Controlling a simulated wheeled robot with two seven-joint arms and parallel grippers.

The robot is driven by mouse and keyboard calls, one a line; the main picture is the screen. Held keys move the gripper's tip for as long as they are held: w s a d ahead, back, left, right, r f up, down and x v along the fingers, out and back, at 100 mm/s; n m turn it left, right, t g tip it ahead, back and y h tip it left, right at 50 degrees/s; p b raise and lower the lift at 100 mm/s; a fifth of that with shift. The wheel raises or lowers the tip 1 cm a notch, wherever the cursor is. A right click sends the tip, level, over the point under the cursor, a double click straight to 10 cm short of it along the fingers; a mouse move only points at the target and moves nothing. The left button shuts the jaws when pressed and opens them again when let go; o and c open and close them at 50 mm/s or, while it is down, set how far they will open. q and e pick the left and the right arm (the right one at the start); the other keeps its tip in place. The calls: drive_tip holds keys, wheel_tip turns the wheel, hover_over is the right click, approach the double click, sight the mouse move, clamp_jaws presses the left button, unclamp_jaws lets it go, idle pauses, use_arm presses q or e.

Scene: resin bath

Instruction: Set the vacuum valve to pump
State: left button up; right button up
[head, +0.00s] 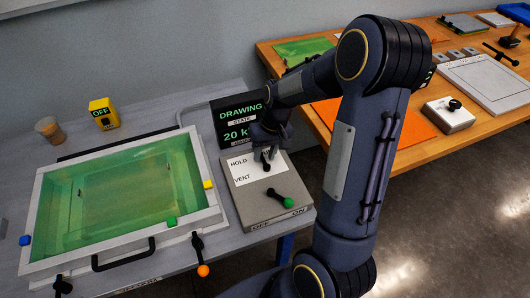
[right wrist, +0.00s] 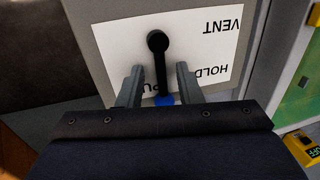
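The vacuum valve is a black lever (right wrist: 158,60) on a grey box (head: 246,213) with a white label reading HOLD and VENT. A third word, partly hidden, starts with PU. In the right wrist view the lever's blue-tipped end points to that third word. My right gripper (right wrist: 159,85) is open, with one finger on each side of the lever and visible gaps to both. In the head view the right gripper (head: 267,153) is over the far part of the label and hides the lever's end. My left gripper is not in view.
A black display (head: 240,108) behind the box reads DRAWING and 20 k, partly covered by my arm. The resin bath (head: 210,218) stands left, with a yellow OFF switch (head: 104,113). A wooden table (head: 400,165) is right.

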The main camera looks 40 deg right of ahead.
wheel_tip(320, 180, up, 8)
drive_tip(key=d, duration=0.1)
drive_tip(key=shift+s+d+f, duration=0.2)
drive_tip(key=shift+s, duration=0.05)
idle(0.4)
drive_tip(key=s+a+r+t, duration=0.2)
drive_tip(key=s+a, duration=0.4)
drive_tip(key=s, duration=0.3)
drive_tip(key=s+a+r+n+t+y+p, duration=0.1)
drive_tip(key=s+a+r+t, duration=0.2)
drive_tip(key=s, duration=0.6)
drive_tip(key=a+r, duration=0.2)
drive_tip(key=a, duration=0.1)
drive_tip(key=shift+y, duration=0.3)
